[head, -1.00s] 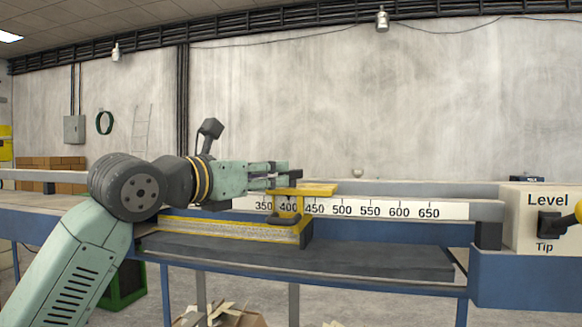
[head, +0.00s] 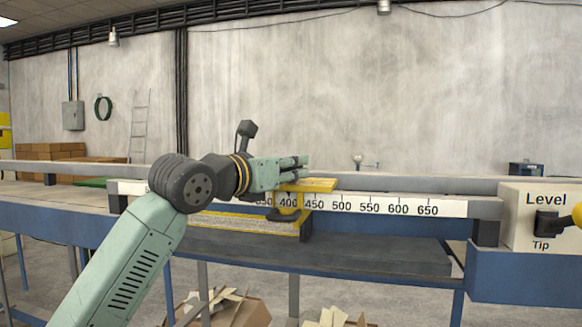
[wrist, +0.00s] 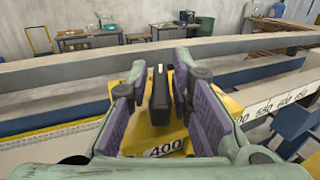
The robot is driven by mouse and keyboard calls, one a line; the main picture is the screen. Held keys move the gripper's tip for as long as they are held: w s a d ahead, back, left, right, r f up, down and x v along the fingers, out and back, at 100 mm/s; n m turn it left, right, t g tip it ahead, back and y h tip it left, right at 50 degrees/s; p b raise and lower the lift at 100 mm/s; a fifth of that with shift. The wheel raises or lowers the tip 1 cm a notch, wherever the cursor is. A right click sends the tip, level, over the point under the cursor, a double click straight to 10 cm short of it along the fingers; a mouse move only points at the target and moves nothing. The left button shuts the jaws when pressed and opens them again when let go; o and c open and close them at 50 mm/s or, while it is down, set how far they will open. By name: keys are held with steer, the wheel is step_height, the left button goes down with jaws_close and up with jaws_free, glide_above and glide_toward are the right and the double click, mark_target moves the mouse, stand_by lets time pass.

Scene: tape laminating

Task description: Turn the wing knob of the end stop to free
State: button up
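The end stop is a yellow bracket (head: 318,185) astride the scale rail near the 400 mark; its yellow top also shows in the wrist view (wrist: 150,132). The wing knob (wrist: 160,87), a black upright bar, stands on that yellow top. My gripper (wrist: 162,105) is open, with one purple-padded finger on each side of the knob and a visible gap on both sides. In the head view my gripper (head: 304,162) lies just above the end stop, and the knob is not distinguishable there.
The white scale (head: 385,207) runs along the rail (head: 415,186) to the right. A box with a black lever, marked Level and Tip (head: 515,218), stands at the right end. A yellow-edged slab (head: 240,224) lies left of the stop. A grey rail crosses behind my gripper.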

jaws_close()
steer(key=y+b, duration=0.1)
steer(key=b, duration=0.1)
steer(key=n+t+y+b, duration=0.1)
steer(key=b, duration=0.1)
steer(key=shift+f, duration=0.4)
steer(key=n+t+y+b, duration=0.1)
steer(key=n+y+b, duration=0.1)
steer(key=b, duration=0.3)
steer(key=shift+r+n+t+y+b, duration=0.1)
steer(key=shift+n+t+y+b, duration=0.3)
steer(key=shift+y, duration=0.2)
steer(key=shift+r+n+y+b, duration=0.25)
steer(key=shift+n+y+b, duration=0.2)
steer(key=shift+y, duration=0.15)
steer(key=shift+o, duration=1.8)
jaws_free()
